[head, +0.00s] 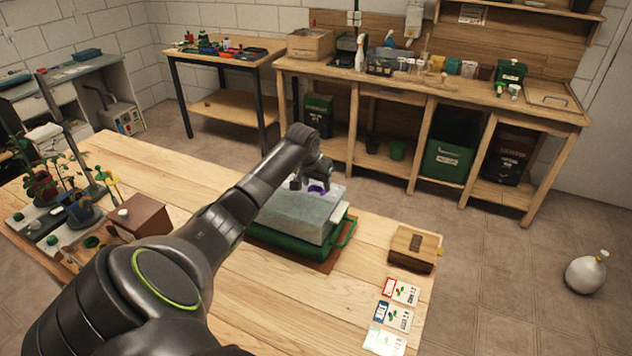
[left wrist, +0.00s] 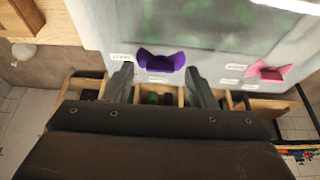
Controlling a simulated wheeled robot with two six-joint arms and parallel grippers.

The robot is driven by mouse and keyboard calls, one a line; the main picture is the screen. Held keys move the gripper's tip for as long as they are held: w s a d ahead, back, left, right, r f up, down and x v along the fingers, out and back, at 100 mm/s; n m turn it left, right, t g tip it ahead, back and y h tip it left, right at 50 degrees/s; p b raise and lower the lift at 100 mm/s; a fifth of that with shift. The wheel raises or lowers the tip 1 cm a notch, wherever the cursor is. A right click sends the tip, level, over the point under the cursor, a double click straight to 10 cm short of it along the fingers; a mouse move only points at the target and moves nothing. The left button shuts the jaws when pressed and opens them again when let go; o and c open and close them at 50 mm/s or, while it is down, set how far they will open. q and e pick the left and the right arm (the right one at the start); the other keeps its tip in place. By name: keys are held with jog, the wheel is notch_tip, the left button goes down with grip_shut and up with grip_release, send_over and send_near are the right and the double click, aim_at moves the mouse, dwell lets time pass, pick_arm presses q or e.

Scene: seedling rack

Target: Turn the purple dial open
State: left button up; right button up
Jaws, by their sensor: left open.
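The purple dial (left wrist: 161,63) is on the edge of the translucent propagator cover (left wrist: 206,30), with small labels beside it. In the head view the purple dial (head: 318,189) shows just below my left gripper (head: 309,181). In the left wrist view my left gripper (left wrist: 162,84) is open. Its two fingers point toward the cover, one on each side of the purple dial, and I see no clear contact. A pink dial (left wrist: 268,71) is further right on the same cover. My right gripper is in neither view.
The cover stands on a green tray (head: 281,246) on the wooden table (head: 240,318). A wooden box (head: 414,248) and several seed packets (head: 391,313) lie to the right. Potted seedlings (head: 80,203) and a brown box (head: 140,216) stand at the left.

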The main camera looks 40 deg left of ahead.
pick_arm(q)
jog(key=shift+w+f, duration=0.1)
jog(key=shift+f, duration=0.1)
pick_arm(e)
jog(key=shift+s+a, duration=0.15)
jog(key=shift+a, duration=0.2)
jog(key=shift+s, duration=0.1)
